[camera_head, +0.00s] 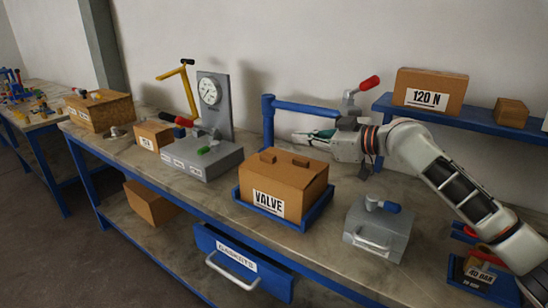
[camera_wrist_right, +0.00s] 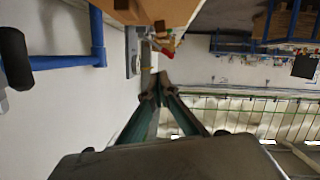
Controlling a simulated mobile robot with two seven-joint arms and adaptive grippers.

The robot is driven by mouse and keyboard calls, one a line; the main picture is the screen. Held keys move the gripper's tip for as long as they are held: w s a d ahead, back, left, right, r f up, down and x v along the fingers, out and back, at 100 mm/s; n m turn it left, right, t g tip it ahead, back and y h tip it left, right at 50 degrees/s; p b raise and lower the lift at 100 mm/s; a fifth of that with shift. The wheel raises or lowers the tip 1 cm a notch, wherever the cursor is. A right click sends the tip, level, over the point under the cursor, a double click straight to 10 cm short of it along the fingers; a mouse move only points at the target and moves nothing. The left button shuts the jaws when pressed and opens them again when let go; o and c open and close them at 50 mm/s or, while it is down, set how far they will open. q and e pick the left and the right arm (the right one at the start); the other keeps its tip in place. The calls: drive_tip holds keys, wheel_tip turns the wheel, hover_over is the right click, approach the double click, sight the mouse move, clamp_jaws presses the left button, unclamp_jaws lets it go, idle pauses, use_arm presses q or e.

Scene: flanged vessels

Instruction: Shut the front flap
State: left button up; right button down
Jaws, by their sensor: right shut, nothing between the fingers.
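A brown cardboard box labelled VALVE (camera_head: 276,190) sits in a blue tray (camera_head: 243,203) on the bench in the head view. I cannot make out a separate front flap or whether one stands open. My right gripper (camera_head: 298,136) is above and behind the box, apart from it, with its fingers shut and empty. In the right wrist view the fingertips (camera_wrist_right: 160,80) come together, with a brown cardboard surface (camera_wrist_right: 150,10) at the top edge. My left gripper is not in view.
A blue post with an arm (camera_head: 268,125) stands behind the box. A grey gauge block (camera_head: 203,160) stands to its left, a grey handled case (camera_head: 378,230) to its right. A box labelled 120 N (camera_head: 430,90) sits on a blue shelf (camera_head: 482,121). A GASKETS drawer (camera_head: 240,262) sticks out below.

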drive_tip(key=b, duration=0.1)
hover_over(274, 157)
drive_tip(key=f, duration=0.2)
drive_tip(key=shift+s+a+f, duration=0.25)
drive_tip(key=shift+a+f, duration=0.1)
drive_tip(key=shift+w+d+f, duration=0.1)
drive_tip(key=shift+f, duration=0.55)
drive_tip(key=shift+w+d+f, duration=0.1)
drive_tip(key=shift+f, duration=0.5)
drive_tip(key=shift+w+d+f+b, duration=0.1)
drive_tip(key=shift+f+b, duration=0.2)
drive_tip(key=shift+f, duration=0.35)
